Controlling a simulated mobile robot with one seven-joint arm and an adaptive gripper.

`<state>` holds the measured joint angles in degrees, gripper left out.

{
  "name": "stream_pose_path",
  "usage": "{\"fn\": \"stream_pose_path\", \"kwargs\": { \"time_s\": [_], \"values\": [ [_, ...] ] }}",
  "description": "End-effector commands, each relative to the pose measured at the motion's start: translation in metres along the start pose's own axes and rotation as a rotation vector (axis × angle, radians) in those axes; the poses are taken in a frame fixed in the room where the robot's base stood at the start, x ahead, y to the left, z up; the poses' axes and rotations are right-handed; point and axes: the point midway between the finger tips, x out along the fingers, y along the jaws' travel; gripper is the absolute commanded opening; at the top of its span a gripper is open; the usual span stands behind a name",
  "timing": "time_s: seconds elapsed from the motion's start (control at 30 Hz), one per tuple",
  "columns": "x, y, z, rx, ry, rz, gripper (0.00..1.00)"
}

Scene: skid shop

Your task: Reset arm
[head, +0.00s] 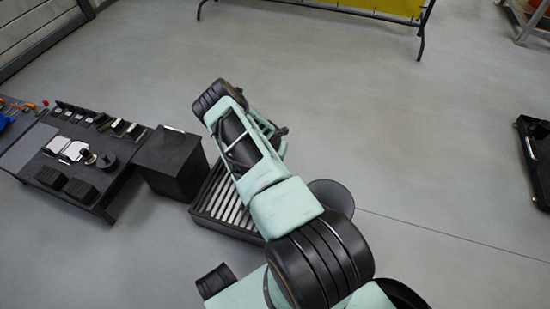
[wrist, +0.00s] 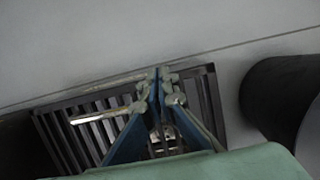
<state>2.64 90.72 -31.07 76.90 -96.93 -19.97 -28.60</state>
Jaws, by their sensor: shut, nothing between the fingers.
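My gripper (wrist: 160,76) shows in the wrist view with its two blue fingers meeting at the tips, and nothing is held between them. It points over a dark slatted rack (wrist: 205,92). I cannot tell how far above the slats the fingertips are. In the head view, my mint-green and black arm is folded over the same slatted rack (head: 228,228), and I cannot make out the gripper there.
A black box (head: 170,160) stands left of the rack, beside a dark low table (head: 112,165) with several small parts. A yellow panel on a dark frame (head: 398,8) is at the back. A black case (head: 535,160) lies far right. Open grey floor lies behind and right.

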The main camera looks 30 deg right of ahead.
Motion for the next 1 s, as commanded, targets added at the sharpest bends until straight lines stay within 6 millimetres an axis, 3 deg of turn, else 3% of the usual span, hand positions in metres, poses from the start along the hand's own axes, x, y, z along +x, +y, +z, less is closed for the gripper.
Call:
{"fn": "stream_pose_path", "kwargs": {
  "time_s": [0.2, 0.4, 1.0],
  "values": [
    [-0.036, 0.001, 0.0, 0.002, -0.001, 0.001, 0.0],
    [-0.058, 0.0, 0.0, 0.001, 0.0, 0.0, 0.0],
    [-0.064, -0.001, -0.001, 0.0, 0.001, -0.001, 0.0]
  ]
}}
